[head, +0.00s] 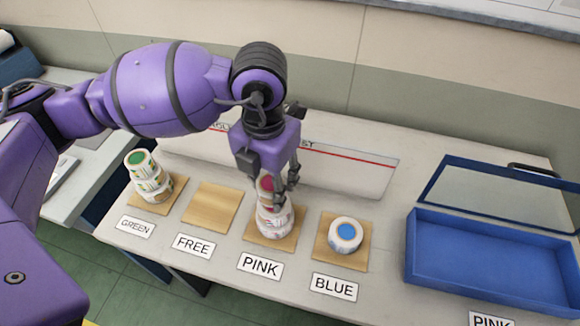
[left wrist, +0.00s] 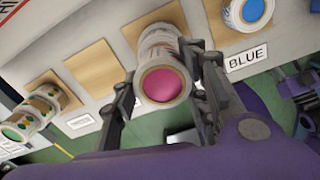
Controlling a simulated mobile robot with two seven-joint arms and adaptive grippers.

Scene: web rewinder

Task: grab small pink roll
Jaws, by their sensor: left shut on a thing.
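The small pink roll (head: 266,184), a white roll with a pink core, is at the top of the stack on the PINK square board (head: 290,240). My left gripper (head: 270,177) comes down from above and is shut on it. In the left wrist view the pink core (left wrist: 164,84) faces the camera, with a finger on each side. A larger white roll (head: 274,221) is below it. The fingers hide part of the stack, and I cannot tell whether the small roll touches the roll below.
A stack with a green core (head: 148,177) stands on the GREEN board, left. The FREE board (head: 212,208) is empty. A blue-cored roll (head: 345,235) sits on the BLUE board. A blue open box (head: 480,262) with its lid raised is at the right. A low white panel (head: 350,172) stands behind.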

